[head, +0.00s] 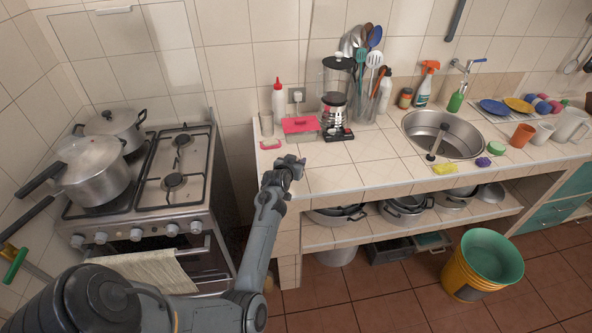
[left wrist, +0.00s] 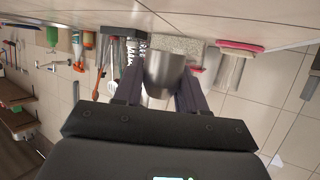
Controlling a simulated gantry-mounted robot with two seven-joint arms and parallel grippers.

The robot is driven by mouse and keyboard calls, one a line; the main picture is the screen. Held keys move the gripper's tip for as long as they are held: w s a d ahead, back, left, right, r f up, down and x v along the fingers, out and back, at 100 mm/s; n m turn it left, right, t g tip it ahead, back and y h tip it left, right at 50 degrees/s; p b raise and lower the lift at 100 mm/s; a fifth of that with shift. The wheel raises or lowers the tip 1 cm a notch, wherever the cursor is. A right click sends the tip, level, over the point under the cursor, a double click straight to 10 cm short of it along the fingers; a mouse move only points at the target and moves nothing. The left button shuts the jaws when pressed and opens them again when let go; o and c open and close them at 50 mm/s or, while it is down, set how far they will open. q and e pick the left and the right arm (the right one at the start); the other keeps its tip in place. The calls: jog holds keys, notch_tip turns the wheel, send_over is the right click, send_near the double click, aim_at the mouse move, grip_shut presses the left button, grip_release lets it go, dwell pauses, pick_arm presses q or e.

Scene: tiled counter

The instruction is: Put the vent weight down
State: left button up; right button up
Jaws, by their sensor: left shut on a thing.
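My left gripper (head: 290,164) is above the front left part of the tiled counter (head: 375,172) in the head view. In the left wrist view, my left gripper (left wrist: 160,88) is shut on a small grey metal cylinder, which I take to be the vent weight (left wrist: 166,72). In the head view I cannot make the weight out at the gripper. A pressure cooker (head: 92,170) with a long black handle stands on the stove. My right gripper is not in view.
The sink (head: 428,128) is further right. The counter's front middle is clear. The stove (head: 187,205) is left, across a gap.

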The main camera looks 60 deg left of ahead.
pick_arm(q)
notch_tip(320, 180, down, 4)
jog(key=shift+r, duration=0.15)
dwell(0.3)
jog(key=shift+f, duration=0.25)
jog(key=o, duration=1.1)
